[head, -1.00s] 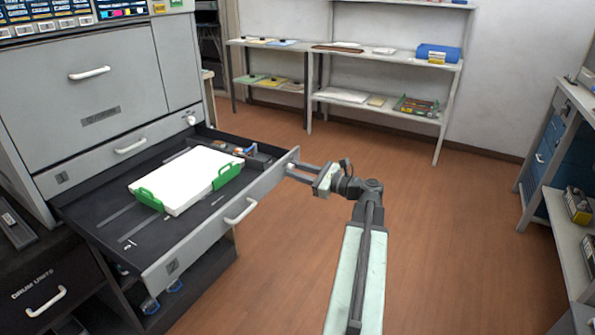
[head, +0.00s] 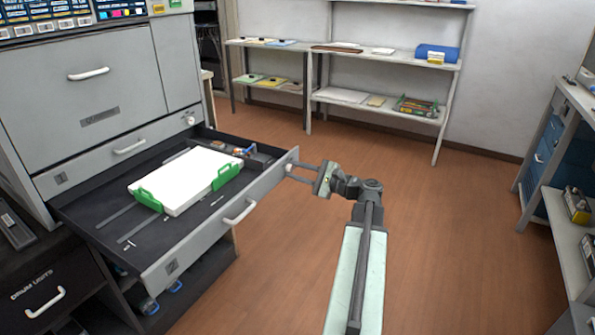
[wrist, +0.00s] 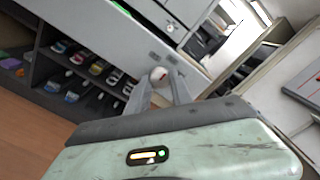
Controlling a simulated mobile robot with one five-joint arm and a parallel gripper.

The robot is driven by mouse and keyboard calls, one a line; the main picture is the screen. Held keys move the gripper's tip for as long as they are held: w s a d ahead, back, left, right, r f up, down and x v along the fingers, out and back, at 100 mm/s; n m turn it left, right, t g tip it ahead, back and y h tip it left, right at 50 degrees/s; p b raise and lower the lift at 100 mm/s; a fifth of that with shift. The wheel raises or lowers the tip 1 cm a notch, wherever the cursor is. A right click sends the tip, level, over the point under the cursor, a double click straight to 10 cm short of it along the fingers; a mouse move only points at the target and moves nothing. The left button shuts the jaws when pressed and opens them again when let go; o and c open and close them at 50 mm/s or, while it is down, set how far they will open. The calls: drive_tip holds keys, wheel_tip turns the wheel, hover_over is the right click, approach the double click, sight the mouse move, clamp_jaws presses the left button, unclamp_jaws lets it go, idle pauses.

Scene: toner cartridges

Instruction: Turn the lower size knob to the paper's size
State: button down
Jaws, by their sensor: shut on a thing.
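The lower paper drawer (head: 205,228) of the grey printer is pulled out. A white paper stack (head: 182,182) lies in it between green guides (head: 147,199). The lower size knob (wrist: 159,75) is a round pale knob with a small red mark, on the drawer's front near its right end. My gripper (head: 292,170) reaches it from the right and is shut on it, one finger on each side in the wrist view. In the head view the fingers mostly hide the knob. The size marks around it are too small to read.
Another knob (head: 190,120) sits on the closed upper drawer (head: 115,152). The open drawer's handle (head: 240,211) sticks out beside my arm. Shelves (head: 385,100) stand at the back wall, a workbench (head: 570,130) at the right. The floor (head: 440,230) between is clear.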

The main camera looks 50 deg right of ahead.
idle(0.3)
drive_tip(key=c, duration=1.1)
unclamp_jaws()
drive_tip(key=shift+c, duration=0.2)
drive_tip(key=v, duration=0.8)
drive_tip(key=shift+w, duration=0.1)
